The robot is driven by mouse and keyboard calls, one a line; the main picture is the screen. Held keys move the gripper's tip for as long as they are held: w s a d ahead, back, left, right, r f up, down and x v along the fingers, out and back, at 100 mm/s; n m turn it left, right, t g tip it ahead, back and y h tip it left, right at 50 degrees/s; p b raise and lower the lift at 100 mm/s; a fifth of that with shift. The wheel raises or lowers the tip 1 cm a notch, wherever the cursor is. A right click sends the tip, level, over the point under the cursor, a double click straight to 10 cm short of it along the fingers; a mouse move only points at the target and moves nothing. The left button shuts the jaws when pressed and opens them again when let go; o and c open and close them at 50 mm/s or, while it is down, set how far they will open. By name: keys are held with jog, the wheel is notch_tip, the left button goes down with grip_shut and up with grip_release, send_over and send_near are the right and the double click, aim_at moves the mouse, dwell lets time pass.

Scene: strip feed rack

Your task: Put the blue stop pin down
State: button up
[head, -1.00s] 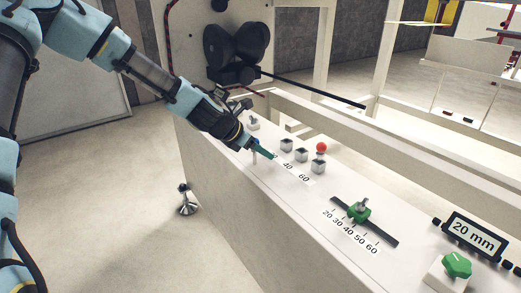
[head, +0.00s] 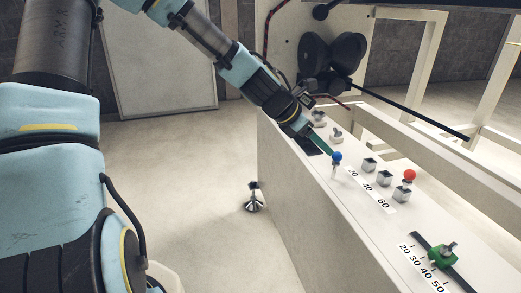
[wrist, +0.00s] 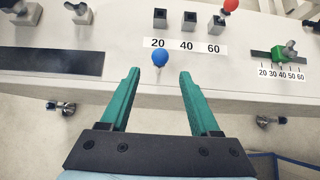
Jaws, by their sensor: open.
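The blue stop pin (head: 337,157) has a round blue knob on a pale shaft and stands upright on the white rack top, near the 20 label. In the wrist view its knob (wrist: 160,57) shows just below the 20 label, centred ahead of the fingers. My gripper (head: 327,148) is beside it in the head view, up and to the left. In the wrist view my gripper (wrist: 158,72) has its green fingers wide apart with nothing between the pads. The foot of the pin is not clearly seen.
Three grey socket blocks (head: 386,172) stand behind the 20, 40, 60 labels. A red knob (head: 409,175) is by the 60 block. A dark recessed strip (wrist: 50,63) lies to the left. A green slider (head: 443,254) sits on a scale at the right.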

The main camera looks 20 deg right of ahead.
jog(key=w+a+f+m+y, duration=0.1)
jog(key=a+f+m+y, duration=0.15)
jog(key=a, duration=0.35)
jog(key=w+a+f+m+t+y, duration=0.1)
jog(key=a+m, duration=0.2)
jog(key=a, duration=0.3)
jog(key=w+a+f+m+y, duration=0.1)
jog(key=w+a+m, duration=0.15)
jog(key=a, duration=0.35)
jog(key=s+a+r+m+y, duration=0.2)
jog(key=a+m, duration=0.3)
jog(key=a, duration=0.7)
jog(key=s+a+r+m+t+y, duration=0.1)
jog(key=a+m, duration=0.4)
jog(key=a, duration=0.6)
jog(key=shift+s+a+r+y, duration=0.35)
jog(key=shift+s+r+y, duration=0.15)
jog(key=shift+s+y, duration=0.15)
notch_tip(320, 180, up, 11)
jog(key=p, duration=1)
jog(key=shift+p, duration=0.4)
